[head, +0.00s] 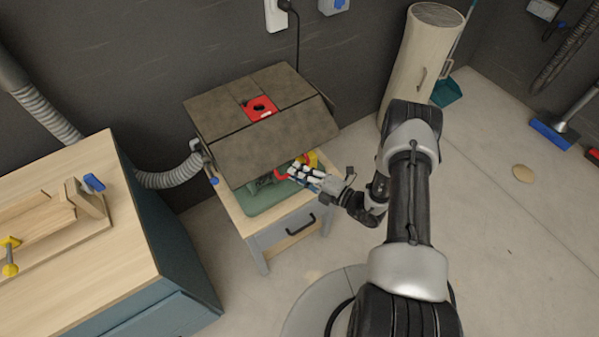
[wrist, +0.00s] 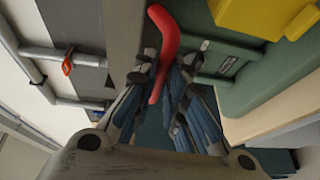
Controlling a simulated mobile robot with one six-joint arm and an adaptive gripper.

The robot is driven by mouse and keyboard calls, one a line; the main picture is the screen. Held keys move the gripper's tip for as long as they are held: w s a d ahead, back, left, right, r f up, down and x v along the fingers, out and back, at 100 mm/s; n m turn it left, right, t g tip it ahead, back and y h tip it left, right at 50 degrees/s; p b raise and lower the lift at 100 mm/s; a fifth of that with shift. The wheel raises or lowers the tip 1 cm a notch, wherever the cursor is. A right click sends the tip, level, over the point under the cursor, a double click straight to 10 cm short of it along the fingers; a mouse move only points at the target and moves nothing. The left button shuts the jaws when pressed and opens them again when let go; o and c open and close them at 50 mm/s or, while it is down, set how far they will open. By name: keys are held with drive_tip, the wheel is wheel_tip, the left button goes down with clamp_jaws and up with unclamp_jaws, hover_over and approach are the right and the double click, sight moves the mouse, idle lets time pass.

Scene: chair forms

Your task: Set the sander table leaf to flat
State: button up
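The sander table (head: 215,110) has a grey-brown top with a red insert (head: 260,108) around a dark hole. Its front leaf (head: 270,148) appears to slope down toward the front, out of line with the rest of the top. My gripper (head: 299,172) is below the leaf's lower edge at the front right. In the wrist view my gripper (wrist: 165,75) has its fingers on both sides of a curved red lever (wrist: 165,35). The fingers are close to the lever, but I cannot tell whether they grip it. Its lower end is partly hidden among the fingers.
A yellow part (wrist: 260,18) lies close to the gripper on the right. A workbench (head: 70,260) is at left, with a grey hose (head: 165,179) between.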

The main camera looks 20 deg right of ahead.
clamp_jaws()
drive_tip(key=shift+r, duration=0.15)
wheel_tip(320, 180, up, 10)
drive_tip(key=s+m+g+h+p, duration=0.1)
drive_tip(key=s+g+h+p, duration=0.1)
drive_tip(key=p, duration=0.9)
drive_tip(key=shift+d+g+p, duration=0.4)
drive_tip(key=shift+g, duration=0.3)
drive_tip(key=shift+r, duration=0.1)
drive_tip(key=shift+o, duration=1.4)
unclamp_jaws()
